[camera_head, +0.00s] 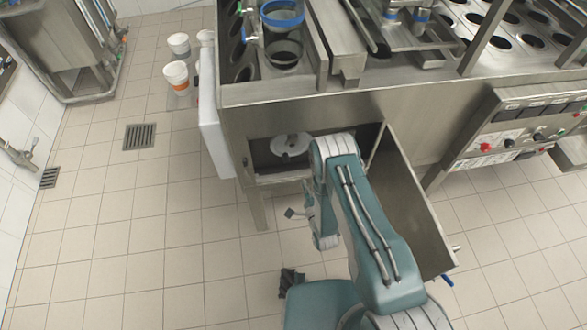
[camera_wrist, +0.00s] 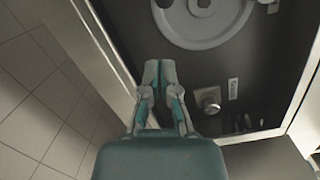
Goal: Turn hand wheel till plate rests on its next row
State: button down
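The grey hand wheel (camera_head: 290,144) sits inside the open cabinet in the machine's front. In the wrist view the wheel (camera_wrist: 215,40) is cut off by the top edge. My gripper (camera_wrist: 159,72) has its two fingertips together with nothing between them. It appears below the wheel's rim, to the left of a round metal knob (camera_wrist: 208,100). I cannot tell its depth from the wheel. In the head view my arm hides part of the opening. The plate with rows of round holes (camera_head: 482,20) is on the machine top; its seating on a row cannot be told.
A steel door (camera_head: 410,205) hangs open right of the cabinet. The opening's light frame (camera_wrist: 105,50) borders my gripper on the left. A control panel (camera_head: 520,130) is farther right. White buckets (camera_head: 177,78) stand at the back left.

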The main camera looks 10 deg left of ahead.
aim_at(290, 155)
jog(key=d+n+y, duration=0.2)
jog(key=d, duration=0.3)
jog(key=x, duration=0.6)
jog(key=f+x, duration=0.1)
jog(key=x, duration=0.3)
jog(key=shift+a, duration=0.25)
jog(key=a, duration=0.3)
jog(key=shift+s+r, duration=0.2)
jog(key=shift+r, duration=0.15)
jog(key=shift+s+a+r, duration=0.1)
jog(key=shift+s+a, duration=0.05)
jog(key=shift+a, duration=0.3)
jog(key=shift+a, duration=0.1)
jog(key=shift+s+a+r, duration=0.15)
jog(key=shift+a, duration=0.3)
